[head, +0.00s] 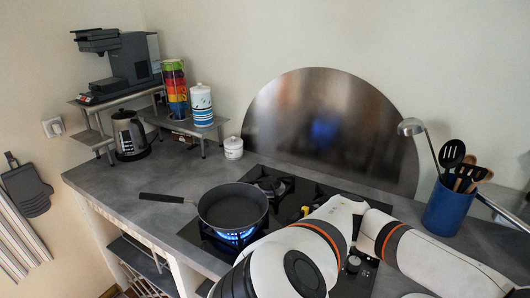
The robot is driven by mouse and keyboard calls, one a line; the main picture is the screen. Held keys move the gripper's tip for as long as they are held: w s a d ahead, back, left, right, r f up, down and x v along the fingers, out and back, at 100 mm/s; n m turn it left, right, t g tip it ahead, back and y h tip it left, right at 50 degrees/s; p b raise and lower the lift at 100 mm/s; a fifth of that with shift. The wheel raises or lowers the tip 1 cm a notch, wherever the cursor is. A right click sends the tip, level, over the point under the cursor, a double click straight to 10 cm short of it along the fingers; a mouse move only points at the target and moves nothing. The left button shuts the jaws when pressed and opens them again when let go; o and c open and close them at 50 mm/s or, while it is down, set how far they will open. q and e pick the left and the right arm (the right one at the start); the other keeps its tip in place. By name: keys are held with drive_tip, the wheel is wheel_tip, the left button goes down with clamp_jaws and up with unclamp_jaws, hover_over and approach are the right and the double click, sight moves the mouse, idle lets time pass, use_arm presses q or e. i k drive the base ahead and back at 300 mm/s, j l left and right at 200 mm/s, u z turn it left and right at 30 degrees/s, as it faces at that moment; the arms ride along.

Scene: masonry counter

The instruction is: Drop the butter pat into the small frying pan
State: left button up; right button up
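The small frying pan (232,206) is dark, with a black handle pointing left, and sits on the left front burner over a blue flame. Its inside looks empty. A small yellow patch (305,210) shows beside my white arm, right of the pan; I cannot tell whether it is the butter pat or part of something else. My arm links cover the lower middle and right of the head view and hide part of the hob. No gripper fingers can be made out clearly.
The dark hob (285,189) lies around the pan, before a round steel splashback (335,130). A blue utensil pot (447,208) stands right. A kettle (131,136), a small white jar (233,148) and a low shelf with cups and a canister (201,105) stand left. Grey counter left of the pan is clear.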

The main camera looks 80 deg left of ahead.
sight(227, 213)
drive_tip(key=u, duration=3.05)
